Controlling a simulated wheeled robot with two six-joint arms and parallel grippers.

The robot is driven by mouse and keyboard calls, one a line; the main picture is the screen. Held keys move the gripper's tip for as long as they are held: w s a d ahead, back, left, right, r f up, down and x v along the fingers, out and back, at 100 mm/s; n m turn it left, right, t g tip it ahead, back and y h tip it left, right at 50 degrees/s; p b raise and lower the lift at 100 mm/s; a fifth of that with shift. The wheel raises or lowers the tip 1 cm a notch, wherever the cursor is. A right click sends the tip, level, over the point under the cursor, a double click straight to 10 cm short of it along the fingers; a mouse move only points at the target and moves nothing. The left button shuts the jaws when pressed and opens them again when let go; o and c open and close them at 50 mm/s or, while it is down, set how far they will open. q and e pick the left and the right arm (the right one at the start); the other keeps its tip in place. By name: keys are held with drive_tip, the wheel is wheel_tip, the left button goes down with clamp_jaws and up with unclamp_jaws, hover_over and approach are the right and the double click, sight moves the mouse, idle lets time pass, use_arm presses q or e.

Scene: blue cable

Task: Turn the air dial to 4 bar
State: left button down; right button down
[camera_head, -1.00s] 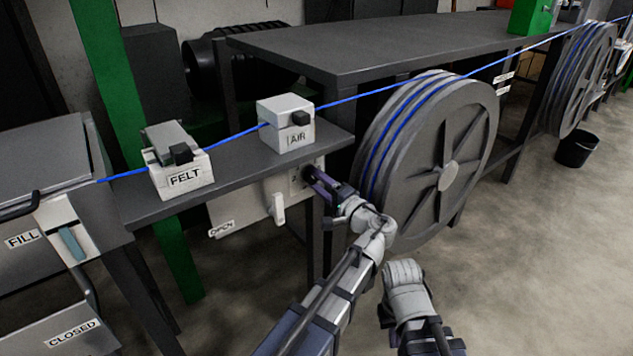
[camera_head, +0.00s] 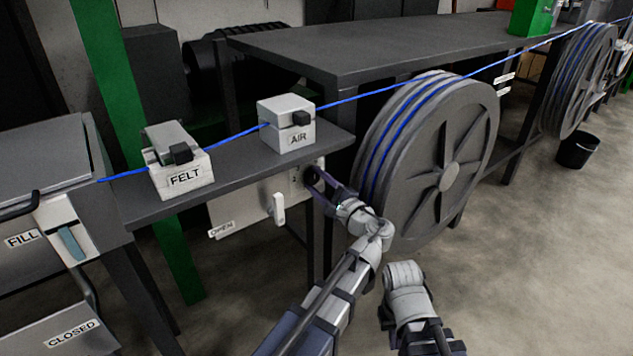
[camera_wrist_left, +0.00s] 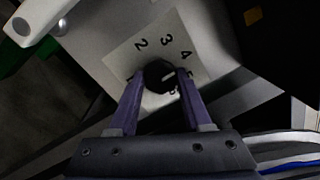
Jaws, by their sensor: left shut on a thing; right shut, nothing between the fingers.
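The air dial's black round knob (camera_wrist_left: 158,76) sits on a pale number plate (camera_wrist_left: 130,58) in the left wrist view. The figures 2, 3 and 4 are readable around it, and others are partly covered by the fingers. A pale mark on the knob points right and slightly up, toward the 4 and 5 side; its exact reading is unclear. My left gripper (camera_wrist_left: 160,80) has its purple fingers shut on the knob from both sides. In the head view my left gripper (camera_head: 317,181) is at the panel below the AIR box (camera_head: 287,124). My right gripper's fingers are not visible.
A white lever (camera_head: 277,210) and an OPEN label (camera_head: 222,229) are left of the dial. A large grey reel (camera_head: 440,160) with blue cable stands close to the right of my left arm. A FELT box (camera_head: 180,172) sits on the shelf (camera_head: 237,167) above.

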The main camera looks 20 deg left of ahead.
idle(0.3)
use_arm(q)
drive_tip(key=shift+c, duration=1.7)
unclamp_jaws()
drive_tip(key=shift+f, duration=0.1)
